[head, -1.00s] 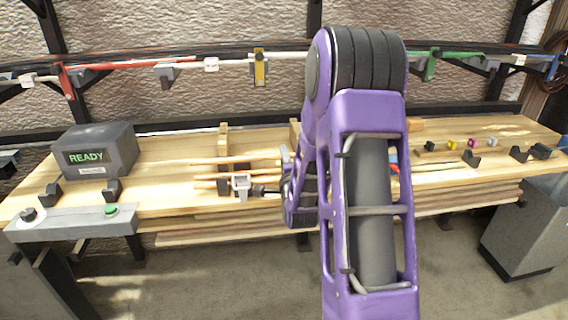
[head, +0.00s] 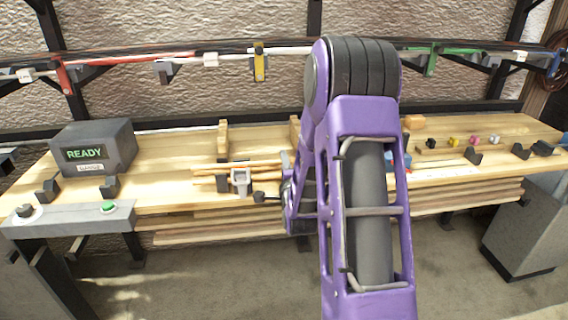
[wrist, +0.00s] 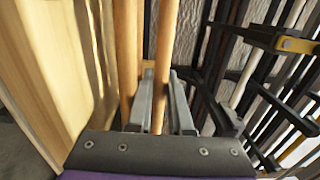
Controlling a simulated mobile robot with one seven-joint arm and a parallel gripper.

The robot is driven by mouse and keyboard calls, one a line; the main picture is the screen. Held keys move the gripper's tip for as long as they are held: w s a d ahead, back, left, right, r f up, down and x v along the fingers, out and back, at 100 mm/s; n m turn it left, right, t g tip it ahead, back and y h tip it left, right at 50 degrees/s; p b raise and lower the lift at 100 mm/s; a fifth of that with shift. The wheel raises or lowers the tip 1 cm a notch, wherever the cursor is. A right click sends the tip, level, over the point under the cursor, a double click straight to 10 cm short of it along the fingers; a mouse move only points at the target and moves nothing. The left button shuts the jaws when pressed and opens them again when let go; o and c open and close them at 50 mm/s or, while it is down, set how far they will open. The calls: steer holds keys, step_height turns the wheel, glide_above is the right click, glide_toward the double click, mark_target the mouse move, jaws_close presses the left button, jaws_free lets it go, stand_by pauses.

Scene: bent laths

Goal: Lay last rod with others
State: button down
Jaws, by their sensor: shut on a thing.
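My gripper (head: 240,180) is low over the front middle of the bench. In the wrist view its two grey fingers (wrist: 160,88) are shut on a wooden rod (wrist: 166,40), which runs lengthwise between them. Other light wooden rods (wrist: 127,50) lie close beside the held one, on its left in that view. In the head view the rods (head: 262,163) form a narrow, roughly parallel bunch near the wooden rests. I cannot tell whether the held rod touches the others or the bench. My arm hides the bunch's right end.
Two upright wooden rests (head: 223,135) stand behind the rods. A grey box reading READY (head: 98,150) and a control strip with a green button (head: 108,207) are at left. Black supports (head: 473,156) and small coloured pieces (head: 453,141) are at right. A rail (head: 190,60) crosses behind.

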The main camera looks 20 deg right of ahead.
steer(key=shift+f, duration=0.25)
steer(key=c, duration=1.1)
jaws_free()
steer(key=shift+s+f, duration=0.1)
steer(key=shift+r+p, duration=0.75)
steer(key=shift+p, duration=0.5)
steer(key=p+v, duration=0.8)
steer(key=v, duration=0.3)
steer(key=shift+s, duration=0.35)
steer(key=shift+a+r, duration=0.1)
